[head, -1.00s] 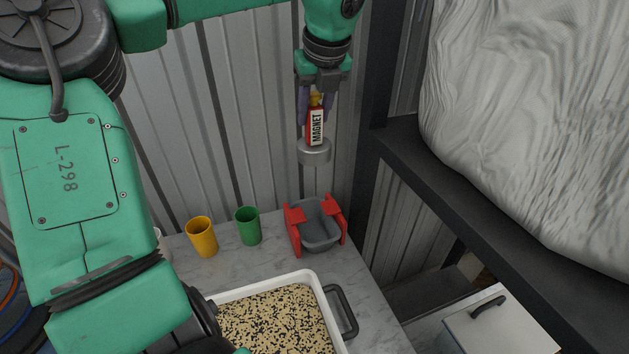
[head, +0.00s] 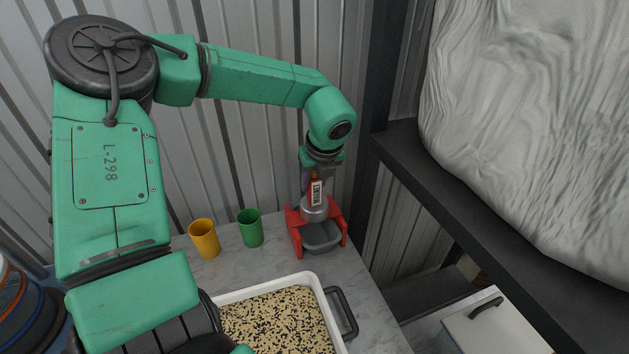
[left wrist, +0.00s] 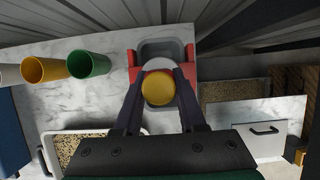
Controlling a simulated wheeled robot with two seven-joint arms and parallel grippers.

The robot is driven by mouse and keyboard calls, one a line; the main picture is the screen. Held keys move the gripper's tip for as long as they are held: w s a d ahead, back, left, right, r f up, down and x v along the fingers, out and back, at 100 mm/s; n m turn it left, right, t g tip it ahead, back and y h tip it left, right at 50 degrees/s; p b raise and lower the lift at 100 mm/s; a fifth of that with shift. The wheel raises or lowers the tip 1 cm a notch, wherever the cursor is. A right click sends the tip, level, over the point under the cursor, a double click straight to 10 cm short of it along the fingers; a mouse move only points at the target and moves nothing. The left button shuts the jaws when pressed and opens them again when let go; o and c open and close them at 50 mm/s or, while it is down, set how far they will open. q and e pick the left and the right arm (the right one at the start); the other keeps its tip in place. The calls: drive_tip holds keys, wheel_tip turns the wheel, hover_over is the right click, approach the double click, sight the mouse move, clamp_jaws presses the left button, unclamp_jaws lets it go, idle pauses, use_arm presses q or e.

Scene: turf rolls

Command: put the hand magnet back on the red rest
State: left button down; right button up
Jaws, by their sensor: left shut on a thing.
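The hand magnet (head: 315,194) has a red handle with a MAGNET label, a yellow top and a grey round base. My left gripper (head: 316,178) is shut on its handle and holds it upright. In the left wrist view the magnet's yellow top (left wrist: 158,92) sits between the fingers of my gripper (left wrist: 158,98). The red rest (head: 295,229) stands on the marble table around a grey tub (head: 322,238). The magnet's base is over the rest's back part, low down; I cannot tell whether it touches. My right gripper is in neither view.
A yellow cup (head: 204,239) and a green cup (head: 250,229) stand left of the rest. A white tray (head: 335,316) of pale and dark grains lies in front. A dark shelf post (head: 389,75) and a shelf rise at the right. The corrugated wall is close behind.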

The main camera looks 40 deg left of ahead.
use_arm(q)
drive_tip(key=shift+f, duration=0.15)
drive_tip(key=shift+c, duration=2.4)
unclamp_jaws()
drive_tip(key=shift+d+r+p, duration=0.1)
drive_tip(key=shift+r+p, duration=0.25)
drive_tip(key=shift+p, duration=0.5)
drive_tip(key=b+v, duration=0.2)
drive_tip(key=b, duration=0.1)
drive_tip(key=shift+d+r, duration=0.3)
drive_tip(key=shift+r, duration=0.05)
wheel_tip(320, 180, up, 10)
drive_tip(key=b, duration=0.2)
hover_over(318, 206)
drive_tip(key=s+d, duration=0.2)
drive_tip(key=d, duration=0.2)
drive_tip(key=shift+a+r, duration=0.1)
drive_tip(key=shift+r, duration=0.05)
